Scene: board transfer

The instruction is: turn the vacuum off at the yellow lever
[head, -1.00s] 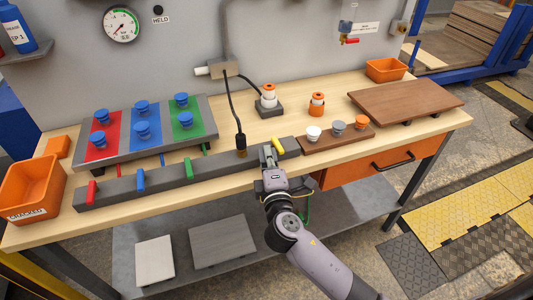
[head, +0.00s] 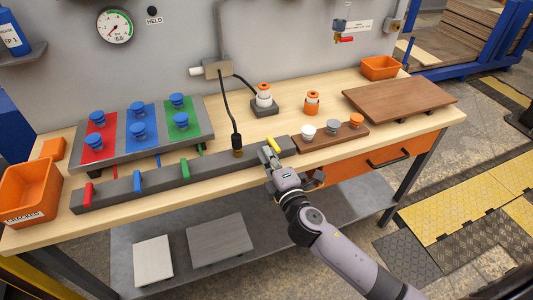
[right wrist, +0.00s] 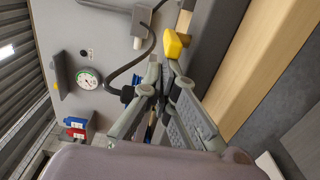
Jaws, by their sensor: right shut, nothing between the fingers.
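The yellow lever (head: 274,145) sits on the right part of the long grey bar (head: 215,165) at the bench front. It leans slantwise in the head view and shows as a yellow block (right wrist: 176,44) in the right wrist view. My right gripper (head: 268,155) is shut and empty, its fingertips close to the left and near side of the lever. In the right wrist view its fingers (right wrist: 160,82) lie just below the lever; I cannot tell whether they touch it. The gauge (head: 115,26) hangs on the back panel, its needle too small to read surely. My left gripper is not in view.
Red (head: 89,194), blue (head: 138,181) and green (head: 185,170) levers stand along the bar to the left. A black cable plug (head: 237,143) rises just left of my gripper. A wooden strip with three knobs (head: 332,139) lies to the right.

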